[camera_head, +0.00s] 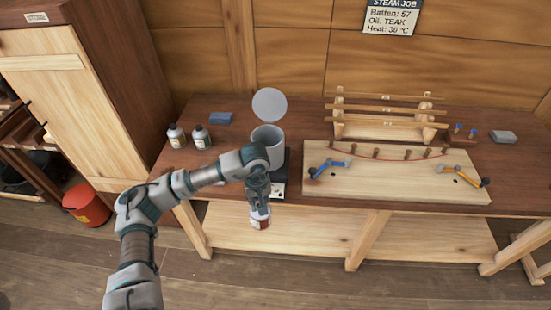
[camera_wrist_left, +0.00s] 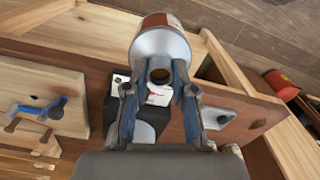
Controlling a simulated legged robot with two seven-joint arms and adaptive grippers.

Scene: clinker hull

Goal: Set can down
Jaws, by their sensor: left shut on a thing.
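A small can (camera_head: 260,222) with a red and white side is held in my left gripper (camera_head: 259,205) at the front edge of the workbench (camera_head: 240,208). In the left wrist view the can (camera_wrist_left: 160,42) shows a pale metal cone-shaped end with a dark round opening facing the camera. The left gripper's fingers (camera_wrist_left: 160,92) are shut around its narrow end. The can appears to hang clear of the bench, in front of its edge; its exact height is hard to tell. My right gripper is in neither view.
Behind my gripper stands a grey pot (camera_head: 268,134) with its round lid (camera_head: 269,104) raised. Two bottles (camera_head: 176,136) and a blue block (camera_head: 220,118) are left of it. A board with clamps (camera_head: 400,180) and a wooden rack (camera_head: 385,113) fill the right. A red bucket (camera_head: 86,205) stands on the floor.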

